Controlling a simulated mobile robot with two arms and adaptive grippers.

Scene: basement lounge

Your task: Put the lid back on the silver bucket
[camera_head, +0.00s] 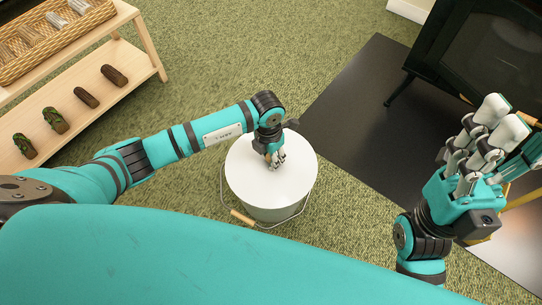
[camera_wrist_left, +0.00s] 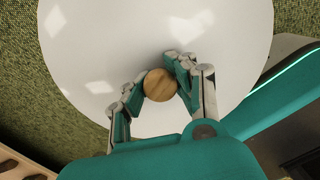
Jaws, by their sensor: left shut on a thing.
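The silver bucket (camera_head: 268,213) stands upright on the green carpet in the middle of the head view, its wire handle with a wooden grip (camera_head: 242,217) hanging at the front. The round white lid (camera_head: 250,170) is over the bucket's mouth and hides the rim; I cannot tell whether it touches all round. My left gripper (camera_head: 275,160) is shut on the lid's round wooden knob (camera_wrist_left: 160,85), seen between the fingers in the left wrist view. My right gripper (camera_head: 484,145) is raised at the right, its fingers apart and empty, away from the bucket.
A low wooden shelf (camera_head: 140,40) at upper left holds a wicker basket (camera_head: 50,35) and several brown logs. A black stove (camera_head: 490,50) stands on a dark floor plate (camera_head: 350,110) at the right. Carpet around the bucket is clear.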

